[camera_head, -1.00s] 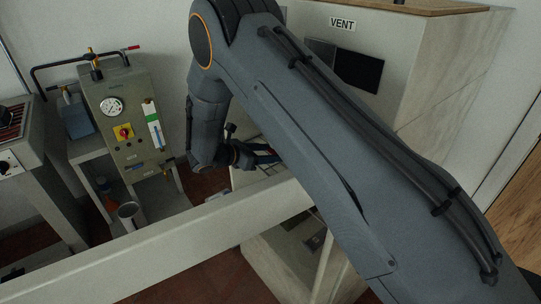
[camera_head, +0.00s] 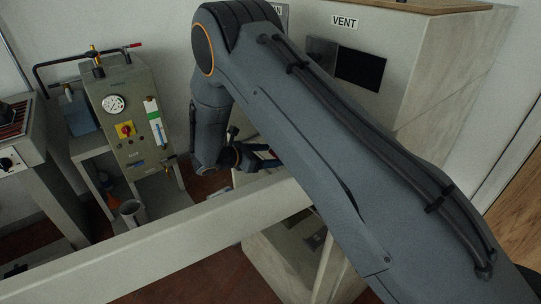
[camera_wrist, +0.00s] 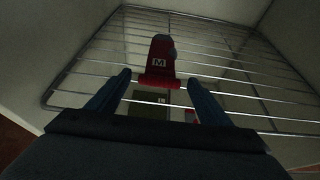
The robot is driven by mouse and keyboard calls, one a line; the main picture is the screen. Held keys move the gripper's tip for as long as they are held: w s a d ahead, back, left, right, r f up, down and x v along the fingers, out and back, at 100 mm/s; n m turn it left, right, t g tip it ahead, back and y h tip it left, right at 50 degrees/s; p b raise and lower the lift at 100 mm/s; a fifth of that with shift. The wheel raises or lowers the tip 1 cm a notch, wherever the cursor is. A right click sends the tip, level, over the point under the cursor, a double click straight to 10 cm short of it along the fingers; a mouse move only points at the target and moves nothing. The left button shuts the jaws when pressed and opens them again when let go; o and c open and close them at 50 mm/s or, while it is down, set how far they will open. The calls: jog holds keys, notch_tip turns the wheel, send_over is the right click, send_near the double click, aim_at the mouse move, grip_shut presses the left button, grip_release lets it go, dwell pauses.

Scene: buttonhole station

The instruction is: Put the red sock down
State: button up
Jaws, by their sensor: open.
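The red sock (camera_wrist: 161,66) shows in the wrist view, with a white label marked M on it. It lies on a wire rack (camera_wrist: 75,82), just beyond the fingertips and in line with the gap between them. My gripper (camera_wrist: 160,80) is open, with one blue finger on each side of the gap. I cannot tell whether either finger touches the sock. In the head view my gripper (camera_head: 262,155) is partly hidden behind my own arm, and the sock cannot be made out there.
The rack sits inside a pale-walled compartment, with bare wires around the sock. Below the wires are a dark green patch and a small red and white item. In the head view a cabinet marked VENT (camera_head: 344,22) and a gauge panel (camera_head: 132,130) stand nearby.

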jog(key=shift+a+r, duration=0.1)
jog(key=shift+r, duration=0.1)
jog(key=b+v, duration=0.2)
jog(key=v, duration=0.9)
jog(key=shift+s+a+b, duration=0.25)
jog(key=shift+s+b, duration=0.05)
jog(key=shift+b, duration=0.1)
jog(key=shift+r, duration=0.1)
